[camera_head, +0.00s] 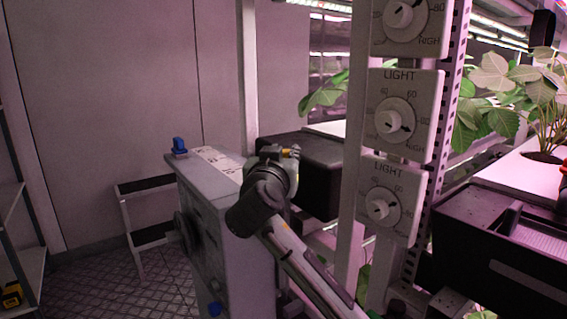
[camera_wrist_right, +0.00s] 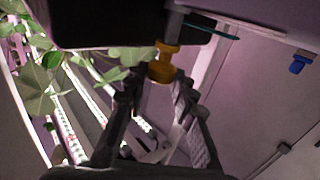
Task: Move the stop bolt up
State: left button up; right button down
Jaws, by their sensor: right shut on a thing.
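The stop bolt is a small yellow-orange piece with a flared head (camera_wrist_right: 164,64) in the right wrist view, between my fingertips and just under a dark box. A bit of yellow (camera_head: 291,152) also shows at the fingertips in the head view. My right gripper (camera_wrist_right: 160,78) is shut on the bolt. In the head view, my right gripper (camera_head: 276,153) is beside the black box on the rack, and its wrist hides part of the grey cabinet. The bolt's lower part and its seat are not clear. My left gripper is not in view.
A grey cabinet (camera_head: 222,235) with a blue knob (camera_head: 179,145) stands left of my arm. A black box (camera_head: 320,165) is right behind the gripper. Light dial panels (camera_head: 400,115) hang on the rack post at right. A step stand (camera_head: 128,215) is at left.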

jog(key=shift+r, duration=0.95)
jog(key=c, duration=1.2)
grip_release()
jog(key=shift+f, duration=0.1)
jog(key=shift+s, duration=0.1)
jog(key=shift+s+a, duration=0.1)
jog(key=shift+s, duration=0.3)
jog(key=s, duration=0.3)
jog(key=s+a, duration=0.1)
jog(key=s, duration=0.7)
jog(key=shift+a, duration=0.3)
